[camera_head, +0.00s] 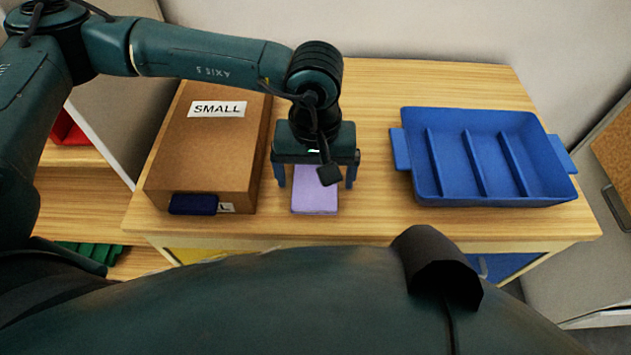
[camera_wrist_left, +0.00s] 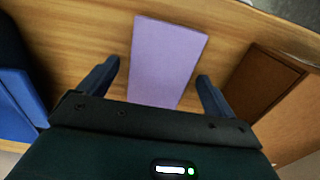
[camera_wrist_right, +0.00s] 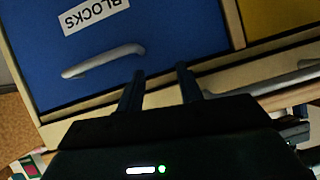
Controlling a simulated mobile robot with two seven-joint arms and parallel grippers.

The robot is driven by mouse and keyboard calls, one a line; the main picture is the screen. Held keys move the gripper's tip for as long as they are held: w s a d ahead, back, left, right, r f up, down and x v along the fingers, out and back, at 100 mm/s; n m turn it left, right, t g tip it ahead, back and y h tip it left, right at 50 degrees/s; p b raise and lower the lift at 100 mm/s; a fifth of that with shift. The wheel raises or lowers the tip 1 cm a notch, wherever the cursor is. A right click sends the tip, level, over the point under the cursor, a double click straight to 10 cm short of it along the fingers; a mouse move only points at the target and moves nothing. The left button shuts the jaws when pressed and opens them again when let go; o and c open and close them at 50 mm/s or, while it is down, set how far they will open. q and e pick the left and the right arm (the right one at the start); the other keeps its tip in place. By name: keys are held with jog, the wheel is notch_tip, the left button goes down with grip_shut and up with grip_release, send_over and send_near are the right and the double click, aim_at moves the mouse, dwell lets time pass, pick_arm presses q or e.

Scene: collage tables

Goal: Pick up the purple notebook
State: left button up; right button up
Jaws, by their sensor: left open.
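The purple notebook (camera_head: 315,196) lies flat on the wooden table, between the cardboard box and the blue tray. My left gripper (camera_head: 315,182) is open above it, pointing down, with one finger on each side. In the left wrist view the notebook (camera_wrist_left: 166,60) lies between and beyond the two open fingers (camera_wrist_left: 160,80), and nothing is held. The gripper hides part of the notebook in the head view. My right gripper (camera_wrist_right: 158,88) shows only in the right wrist view, with its fingers apart and empty, facing a blue drawer.
A cardboard box (camera_head: 208,150) labelled SMALL stands left of the notebook, with a dark blue object (camera_head: 193,205) at its front. A blue divided tray (camera_head: 490,203) stands to the right. A blue drawer (camera_wrist_right: 160,25) labelled BLOCKS has a grey handle (camera_wrist_right: 103,60).

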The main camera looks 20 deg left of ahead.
aim_at(315, 181)
pick_arm(q)
jog(key=shift+c, duration=0.4)
jog(key=c, duration=1)
notch_tip(315, 181, up, 10)
jog(key=shift+r+b, duration=0.1)
jog(key=shift+b, duration=0.2)
